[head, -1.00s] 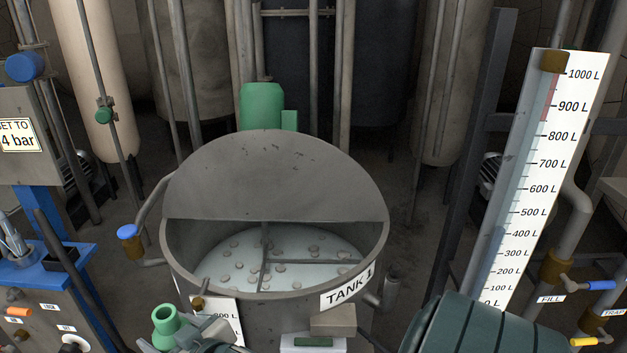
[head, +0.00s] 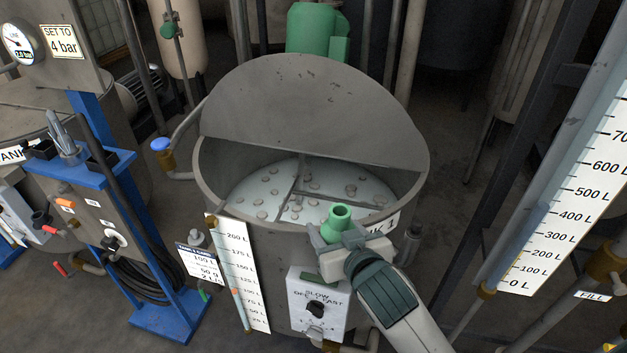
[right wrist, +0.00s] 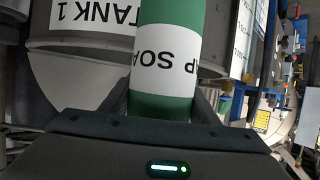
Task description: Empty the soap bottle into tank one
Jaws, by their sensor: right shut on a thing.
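Tank one (head: 212,185) stands in the middle of the head view, its half lid raised at the back and its front half open. Pale liquid with round floating lumps (head: 270,193) shows inside. My right gripper (head: 345,238) is shut on the green soap bottle (head: 340,215) at the front right of the tank rim, beside the tank label. The bottle looks upright, with its mouth upward. In the right wrist view the bottle (right wrist: 166,102) sits between the fingers, its white soap label upside down like the tank's label. My left gripper is not in view.
A dial box (head: 318,306) and a level scale (head: 238,275) are on the tank's front. A blue stand (head: 105,200) with a gauge is at left. A tall level gauge (head: 560,215) stands at right. A pipe with a blue cap (head: 161,145) is left of the tank.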

